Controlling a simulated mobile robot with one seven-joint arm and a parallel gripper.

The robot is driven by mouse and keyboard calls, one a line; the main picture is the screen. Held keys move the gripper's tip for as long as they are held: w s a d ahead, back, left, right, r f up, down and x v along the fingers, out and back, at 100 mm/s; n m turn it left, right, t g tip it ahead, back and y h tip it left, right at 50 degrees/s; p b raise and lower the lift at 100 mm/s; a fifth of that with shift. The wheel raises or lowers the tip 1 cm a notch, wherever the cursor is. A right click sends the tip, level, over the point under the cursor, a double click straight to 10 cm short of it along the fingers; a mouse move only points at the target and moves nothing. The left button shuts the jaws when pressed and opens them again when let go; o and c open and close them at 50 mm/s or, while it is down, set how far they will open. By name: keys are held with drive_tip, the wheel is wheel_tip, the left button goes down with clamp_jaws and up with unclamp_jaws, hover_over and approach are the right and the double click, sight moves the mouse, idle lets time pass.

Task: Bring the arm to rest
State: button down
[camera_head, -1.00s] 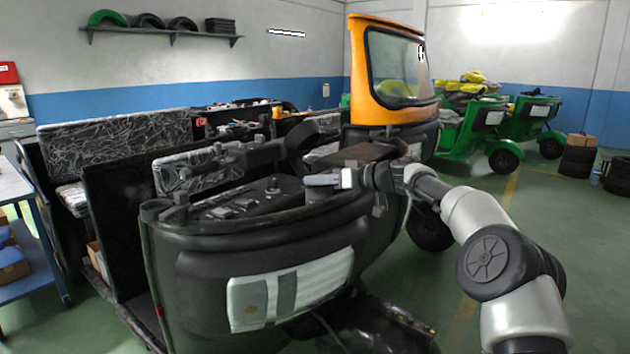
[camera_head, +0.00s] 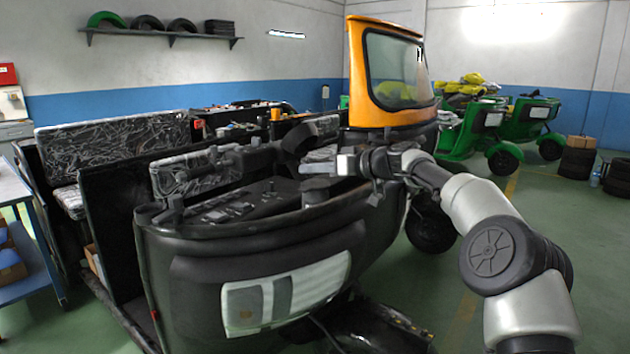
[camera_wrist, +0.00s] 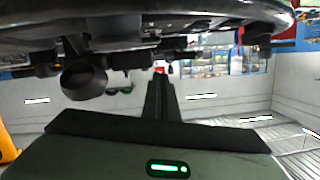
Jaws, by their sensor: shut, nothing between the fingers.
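My arm (camera_head: 495,250) reaches in from the lower right of the head view, bent at its elbow joint. My gripper (camera_head: 309,168) points left, just above the dark front console of the black rickshaw (camera_head: 190,260). Its fingers are shut with nothing between them, and they look apart from the console. In the wrist view the closed fingers (camera_wrist: 160,78) show at the centre, above the gripper body with its green light. The rickshaw's dark underside-like edge and handlebar parts (camera_wrist: 85,80) fill the top of that view, which looks upside down.
An orange rickshaw cab (camera_head: 392,75) stands behind the console. Green rickshaws (camera_head: 495,135) and stacked tyres (camera_head: 577,162) are at the back right. A blue-shelved table (camera_head: 30,280) is at the left edge. Green floor (camera_head: 590,240) is open on the right.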

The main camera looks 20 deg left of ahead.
drive_tip(key=v, duration=1)
drive_tip(key=s+d+f+m+h, duration=0.1)
drive_tip(key=s+f+h, duration=0.45)
drive_tip(key=s, duration=0.55)
drive_tip(key=s+d+f+m+t+h, duration=0.15)
drive_tip(key=s+d+m+h, duration=0.6)
drive_tip(key=s+d, duration=1.1)
drive_tip(key=s+d+f+m, duration=0.1)
drive_tip(key=s+d+f, duration=0.15)
drive_tip(key=s, duration=0.25)
drive_tip(key=s+d+f+m+h, duration=0.1)
drive_tip(key=s+d, duration=0.2)
drive_tip(key=s, duration=0.2)
drive_tip(key=s+d+f+m, duration=0.1)
drive_tip(key=s+d+f, duration=0.1)
drive_tip(key=s, duration=0.3)
wheel_tip(320, 180, up, 24)
drive_tip(key=p, duration=2.4)
drive_tip(key=shift+d+g+p, duration=0.15)
drive_tip(key=shift+g+p, duration=0.15)
drive_tip(key=shift+g, duration=0.15)
drive_tip(key=shift+w+r, duration=0.1)
drive_tip(key=shift+w, duration=0.05)
